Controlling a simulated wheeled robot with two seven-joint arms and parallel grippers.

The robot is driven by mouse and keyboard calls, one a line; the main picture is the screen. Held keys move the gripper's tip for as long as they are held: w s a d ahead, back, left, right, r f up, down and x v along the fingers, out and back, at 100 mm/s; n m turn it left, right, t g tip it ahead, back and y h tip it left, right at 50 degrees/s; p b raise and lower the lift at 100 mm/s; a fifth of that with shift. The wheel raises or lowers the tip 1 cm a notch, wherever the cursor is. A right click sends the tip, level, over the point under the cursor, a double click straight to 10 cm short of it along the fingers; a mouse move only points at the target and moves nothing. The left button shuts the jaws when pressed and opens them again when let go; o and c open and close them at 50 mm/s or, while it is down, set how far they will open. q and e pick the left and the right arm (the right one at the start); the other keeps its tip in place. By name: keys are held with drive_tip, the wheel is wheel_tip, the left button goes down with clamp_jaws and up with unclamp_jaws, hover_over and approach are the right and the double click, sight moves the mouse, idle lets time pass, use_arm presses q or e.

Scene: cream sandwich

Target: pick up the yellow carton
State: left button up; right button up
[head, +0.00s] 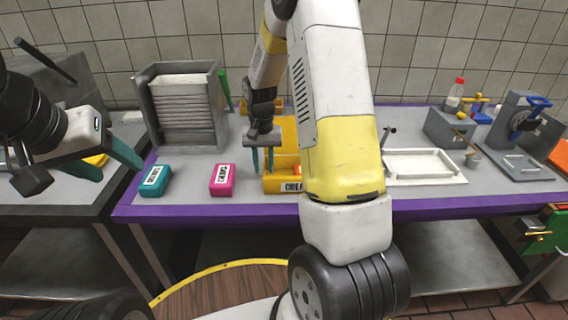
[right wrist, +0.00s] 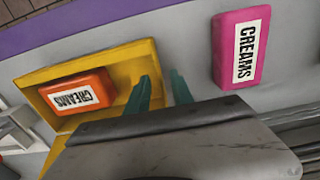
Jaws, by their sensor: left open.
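A small yellow block (head: 96,160) shows between the teal fingers of my left gripper (head: 108,160), over the left table. The gripper covers most of it, and I see no label or clear contact. The left gripper is open. My right gripper (head: 263,160) points down beside a yellow tray (head: 270,186), its fingers apart and empty. An orange carton (right wrist: 80,92) labelled CREAMS lies in that tray.
A teal carton (head: 155,181) and the magenta carton (head: 222,180) stand near the purple front edge. The magenta carton also shows in the right wrist view (right wrist: 229,49). A grey rack (head: 184,105) stands behind them. A white tray (head: 425,165) is to the right.

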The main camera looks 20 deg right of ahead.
drive_tip(key=shift+f, duration=1.35)
clamp_jaws()
idle(0.3)
